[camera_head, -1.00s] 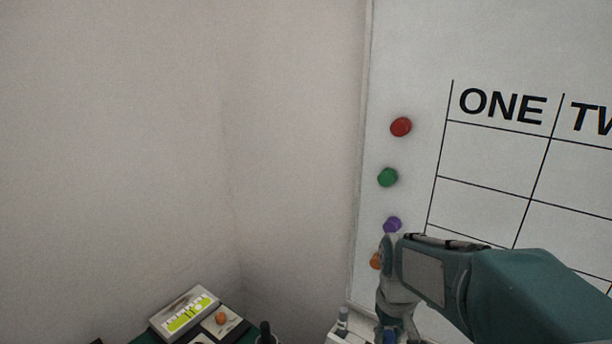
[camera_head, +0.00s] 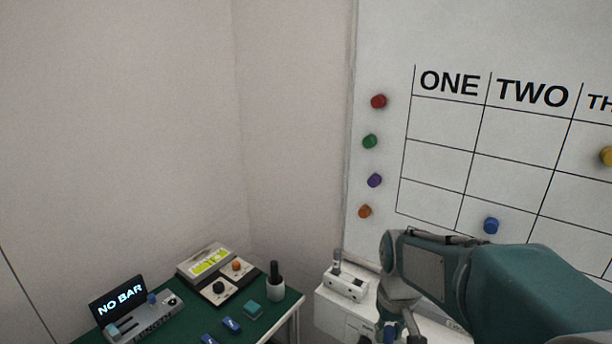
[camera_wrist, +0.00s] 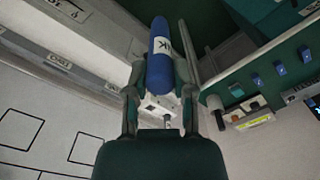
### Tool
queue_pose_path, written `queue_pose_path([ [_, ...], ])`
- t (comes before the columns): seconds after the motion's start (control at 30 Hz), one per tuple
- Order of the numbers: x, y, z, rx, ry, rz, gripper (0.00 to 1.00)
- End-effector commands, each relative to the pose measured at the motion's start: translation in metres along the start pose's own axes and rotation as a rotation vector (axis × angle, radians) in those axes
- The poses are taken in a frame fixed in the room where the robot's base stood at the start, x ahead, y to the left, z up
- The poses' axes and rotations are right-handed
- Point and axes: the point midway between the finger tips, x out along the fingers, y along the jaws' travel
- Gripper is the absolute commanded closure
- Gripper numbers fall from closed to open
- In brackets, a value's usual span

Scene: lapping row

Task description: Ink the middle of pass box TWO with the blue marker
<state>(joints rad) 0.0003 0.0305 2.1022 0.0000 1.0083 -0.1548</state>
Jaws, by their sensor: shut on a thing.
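My gripper (camera_wrist: 158,88) is shut on a blue marker (camera_wrist: 160,68), which has a white band with dark lettering. In the head view my gripper (camera_head: 391,326) is low in front of the white board (camera_head: 385,60), and only a bit of blue shows at it. The board's grid has columns headed ONE and TWO (camera_head: 532,93), with a third cut off. A blue magnet (camera_head: 491,225) sits low in column TWO. In the wrist view, black outlined boxes (camera_wrist: 86,148) show on a pale surface at left; I cannot tell which is pass box TWO.
Red, green, purple and orange magnets (camera_head: 365,211) line the board's left side. A white unit (camera_head: 345,284) stands below the board.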

Motion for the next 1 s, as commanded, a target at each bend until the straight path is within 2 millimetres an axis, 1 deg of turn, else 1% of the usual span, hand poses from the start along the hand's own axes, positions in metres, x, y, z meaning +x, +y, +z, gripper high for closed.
queue_pose_path([
  [0.37, 0.029, 0.004, -0.029, 0.027, -0.004, -0.001, 1.00],
  [0.47, 0.039, 0.006, -0.038, 0.038, -0.003, 0.000, 1.00],
  [0.57, 0.054, 0.008, -0.050, 0.049, -0.005, -0.001, 1.00],
  [0.67, 0.075, 0.010, -0.065, 0.067, -0.007, -0.001, 1.00],
  [0.8, 0.112, 0.014, -0.087, 0.095, -0.007, -0.001, 1.00],
  [0.9, 0.140, 0.016, -0.101, 0.115, -0.007, -0.001, 1.00],
  [1.0, 0.164, 0.017, -0.112, 0.133, -0.005, 0.000, 1.00],
])
